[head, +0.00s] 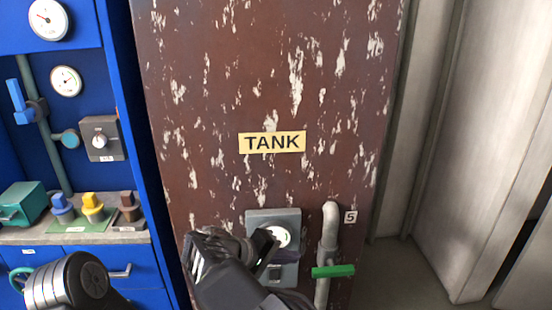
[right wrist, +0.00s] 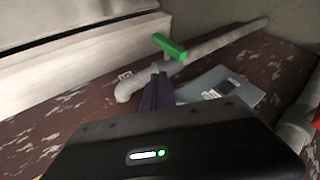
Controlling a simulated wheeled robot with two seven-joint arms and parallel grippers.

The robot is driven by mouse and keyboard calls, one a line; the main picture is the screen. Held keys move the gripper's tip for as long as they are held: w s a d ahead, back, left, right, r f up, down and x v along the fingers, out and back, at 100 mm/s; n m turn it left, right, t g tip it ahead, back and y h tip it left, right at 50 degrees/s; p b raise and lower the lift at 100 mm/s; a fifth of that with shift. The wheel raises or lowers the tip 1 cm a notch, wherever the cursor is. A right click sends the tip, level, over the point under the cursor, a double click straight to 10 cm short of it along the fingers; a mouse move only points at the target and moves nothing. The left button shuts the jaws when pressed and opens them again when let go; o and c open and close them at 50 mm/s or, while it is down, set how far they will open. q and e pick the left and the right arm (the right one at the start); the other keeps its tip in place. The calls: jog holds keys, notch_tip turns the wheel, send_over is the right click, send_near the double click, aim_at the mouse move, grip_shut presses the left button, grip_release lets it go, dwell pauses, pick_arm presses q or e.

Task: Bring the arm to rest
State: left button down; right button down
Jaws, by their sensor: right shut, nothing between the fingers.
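My right arm reaches in from the bottom of the head view. Its dark gripper (head: 266,246) is in front of a grey control box (head: 285,216) on the brown tank (head: 215,120). The gripper hides part of the box and of its lit round dial (head: 281,237). In the right wrist view the fingers (right wrist: 157,92) are together with nothing between them, and the grey box (right wrist: 222,88) lies to their right. I cannot tell whether the fingers touch the box. A dark rounded link of my left arm shows at the lower left; its gripper is out of view.
A pipe (head: 329,230) with a green lever (head: 333,271) stands just right of the box, near the right gripper. A blue cabinet (head: 85,260) with gauges, a shelf and coloured knobs stands at left. Grey floor (head: 400,275) is clear at the lower right.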

jog(key=s+d+f+g+y+p, duration=0.1)
jog(key=s+d+f+g+y, duration=0.15)
jog(key=f, duration=0.45)
jog(key=s+d+f+g+y+p, duration=0.1)
jog(key=s+d+f, duration=0.1)
jog(key=s+f, duration=0.35)
jog(key=s+d+f+g+y+p, duration=0.1)
jog(key=s+d+f+g+y, duration=0.15)
jog(key=f, duration=0.65)
jog(key=s+f+m+g+y+p, duration=0.1)
jog(key=s+f+m+y+p, duration=0.15)
jog(key=s+f, duration=0.45)
jog(key=s+a+r+m+t+y+p, duration=0.1)
jog(key=s+a+r+m+y, duration=0.1)
jog(key=s, duration=0.4)
jog(key=s+a+r+m+t+y+p, duration=0.1)
jog(key=s+a+r+m+y, duration=0.1)
jog(key=s, duration=0.4)
jog(key=shift+s+a+m+y+p, duration=0.25)
jog(key=shift+s+m+y+p, duration=0.15)
jog(key=shift+y, duration=0.35)
jog(key=shift+f, duration=0.1)
